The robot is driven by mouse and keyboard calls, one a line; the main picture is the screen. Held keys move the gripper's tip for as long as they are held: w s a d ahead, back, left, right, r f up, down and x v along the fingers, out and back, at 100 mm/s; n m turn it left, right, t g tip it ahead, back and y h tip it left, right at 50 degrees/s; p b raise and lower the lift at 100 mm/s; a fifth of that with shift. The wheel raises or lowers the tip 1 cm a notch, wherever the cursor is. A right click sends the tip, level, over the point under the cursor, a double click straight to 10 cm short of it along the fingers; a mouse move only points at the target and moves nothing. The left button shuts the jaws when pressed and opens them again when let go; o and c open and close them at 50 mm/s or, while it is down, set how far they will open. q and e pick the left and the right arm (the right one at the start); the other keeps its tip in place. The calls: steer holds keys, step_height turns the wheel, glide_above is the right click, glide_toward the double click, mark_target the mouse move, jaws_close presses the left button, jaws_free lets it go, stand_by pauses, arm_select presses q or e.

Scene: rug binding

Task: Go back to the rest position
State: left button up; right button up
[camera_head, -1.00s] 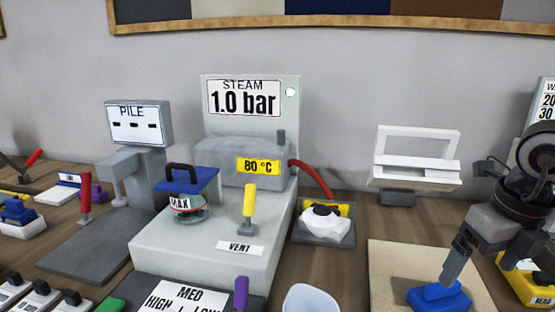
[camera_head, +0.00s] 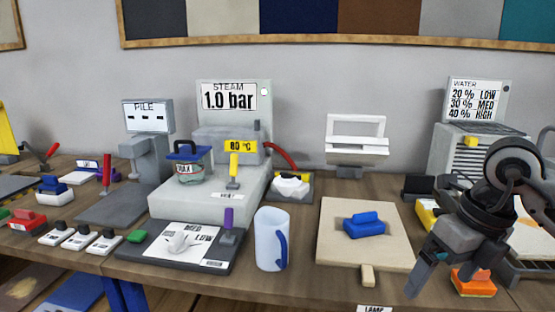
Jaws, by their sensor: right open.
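My right gripper (camera_head: 425,274) hangs at the right, near the table's front edge, with its fingers pointing down and left. It is open and I see nothing between its fingers. A blue block with a raised grip (camera_head: 365,225) sits on the beige board (camera_head: 335,250), left of the gripper and apart from it. My left gripper is not in view.
A water machine (camera_head: 475,100) is at the back right, partly hidden by my arm. Several small blocks line the left front.

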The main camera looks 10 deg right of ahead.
steer(key=s+a+f+n+g+y, duration=0.1)
steer(key=a+f+y, duration=0.1)
steer(key=a+y, duration=0.35)
steer(key=a+f+n+g+y, duration=0.1)
steer(key=a+f+y, duration=0.1)
steer(key=a, duration=0.6)
steer(key=a+r+m+t+y, duration=0.4)
steer(key=a+m+y, duration=0.2)
steer(key=a+y, duration=0.45)
steer(key=w+d+f+m+t+h, duration=0.25)
steer(key=f+m+t+h, duration=0.35)
steer(key=m, duration=0.5)
steer(key=w+d+f+m+t+h, duration=0.1)
steer(key=d+f+m+t+h, duration=0.35)
steer(key=m+t, duration=0.55)
steer(key=s+f+m+g+h, duration=0.3)
steer(key=s+f+m+g, duration=0.1)
steer(key=f, duration=0.5)
steer(key=s+f+m+g+h, duration=0.3)
steer(key=s+f+m+g, duration=0.2)
steer(key=f, duration=0.3)
steer(key=shift+s+f+m, duration=0.4)
steer(key=shift+s+m, duration=0.3)
steer(key=shift+s, duration=0.2)
